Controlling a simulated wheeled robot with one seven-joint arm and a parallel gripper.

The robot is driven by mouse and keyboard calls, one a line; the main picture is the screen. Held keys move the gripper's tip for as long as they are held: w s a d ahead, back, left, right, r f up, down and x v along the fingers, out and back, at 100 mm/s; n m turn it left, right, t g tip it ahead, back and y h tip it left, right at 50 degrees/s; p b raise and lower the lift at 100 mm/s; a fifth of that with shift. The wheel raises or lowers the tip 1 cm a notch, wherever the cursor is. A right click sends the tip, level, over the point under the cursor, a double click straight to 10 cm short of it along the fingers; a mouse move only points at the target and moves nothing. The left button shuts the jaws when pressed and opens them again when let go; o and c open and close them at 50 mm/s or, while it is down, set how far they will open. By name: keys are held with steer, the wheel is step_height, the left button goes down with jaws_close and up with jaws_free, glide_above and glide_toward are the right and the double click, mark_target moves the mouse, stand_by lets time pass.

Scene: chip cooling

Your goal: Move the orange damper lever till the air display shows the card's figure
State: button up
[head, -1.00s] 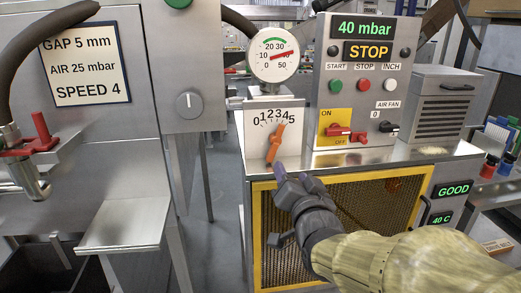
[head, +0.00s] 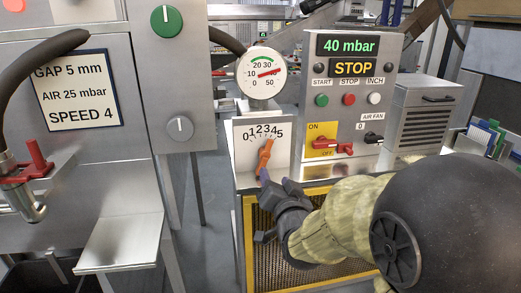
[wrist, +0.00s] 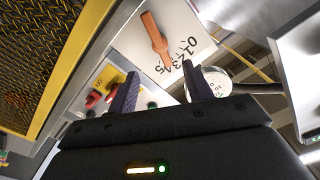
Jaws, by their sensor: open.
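The orange damper lever (head: 265,157) sits on a white 0-to-5 scale plate (head: 244,160), its upper end pointing near 4. It also shows in the wrist view (wrist: 153,32). The green air display (head: 349,45) reads 40 mbar. The card (head: 78,90) reads GAP 5 mm, AIR 25 mbar, SPEED 4. My gripper (head: 268,182) is just below and in front of the lever's lower end. In the wrist view its open fingers (wrist: 160,85) have nothing between them; the lever lies beyond them. Contact with the lever is not visible.
A round gauge (head: 262,73) stands above the plate, its red needle near 40. Right of the lever are a STOP display (head: 353,68), buttons and a red switch (head: 332,147). A yellow-framed mesh guard (head: 250,240) lies below. A steel tray (head: 120,240) juts out at left.

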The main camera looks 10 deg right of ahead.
mark_target(266, 156)
steer(key=w+p, duration=0.1)
steer(key=p, duration=0.1)
steer(key=w+p, duration=0.1)
steer(key=p, duration=0.1)
steer(key=w+p, duration=0.1)
steer(key=p, duration=0.1)
steer(key=shift+r+p, duration=0.25)
steer(key=shift+p, duration=0.05)
steer(key=p, duration=0.4)
steer(key=shift+w, duration=0.35)
steer(key=w+p, duration=0.1)
steer(key=w, duration=0.2)
steer(key=w+p, duration=0.1)
steer(key=w, duration=0.4)
steer(key=shift+w+f+p, duration=0.25)
steer(key=shift+w+p, duration=0.15)
steer(key=c, duration=1)
steer(key=shift+o, duration=0.2)
steer(key=shift+f+b, duration=0.1)
steer(key=shift+b, duration=0.2)
